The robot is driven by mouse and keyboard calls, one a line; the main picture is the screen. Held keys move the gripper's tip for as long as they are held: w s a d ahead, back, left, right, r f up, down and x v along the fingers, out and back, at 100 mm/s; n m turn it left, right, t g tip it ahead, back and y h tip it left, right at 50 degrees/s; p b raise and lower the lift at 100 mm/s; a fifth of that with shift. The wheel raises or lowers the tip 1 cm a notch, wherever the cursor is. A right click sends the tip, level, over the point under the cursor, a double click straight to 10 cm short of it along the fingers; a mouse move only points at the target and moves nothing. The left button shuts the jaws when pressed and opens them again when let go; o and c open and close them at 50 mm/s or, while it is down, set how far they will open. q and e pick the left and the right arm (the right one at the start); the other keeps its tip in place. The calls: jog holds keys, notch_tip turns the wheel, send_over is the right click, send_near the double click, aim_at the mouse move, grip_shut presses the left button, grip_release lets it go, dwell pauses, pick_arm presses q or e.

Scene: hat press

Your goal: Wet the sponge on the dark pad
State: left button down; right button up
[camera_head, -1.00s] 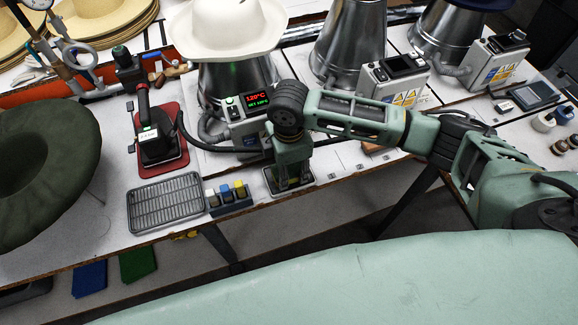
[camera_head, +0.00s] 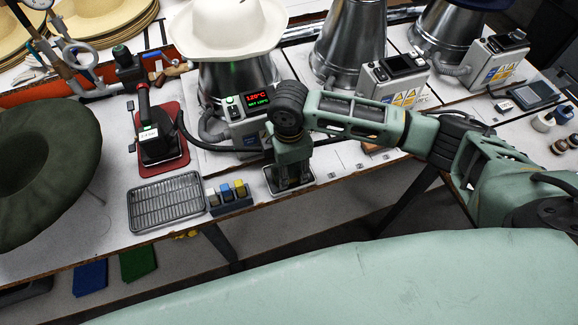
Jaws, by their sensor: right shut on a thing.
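My right gripper (camera_head: 291,180) points down over a small shallow metal tray (camera_head: 310,178) at the front edge of the table. It is shut on the sponge, which is mostly hidden between and below the fingers. The fingertips are down at the tray. The dark pad in this tray is largely covered by the gripper, so I cannot see clearly how the sponge meets it. My left gripper is not in view.
A wire rack tray (camera_head: 166,201) and a holder with coloured blocks (camera_head: 229,196) stand left of my gripper. A steam iron (camera_head: 157,143) stands on a red mat (camera_head: 182,160). A cream hat (camera_head: 226,27) sits on a metal former behind. A green hat (camera_head: 40,170) is at the left.

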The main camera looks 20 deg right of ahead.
aim_at(289, 168)
jog(key=shift+s+f+p, duration=0.1)
jog(key=shift+f+p, duration=0.05)
jog(key=shift+p, duration=0.15)
dwell(1.2)
notch_tip(289, 168, up, 7)
jog(key=p, duration=0.8)
dwell(0.5)
dwell(0.4)
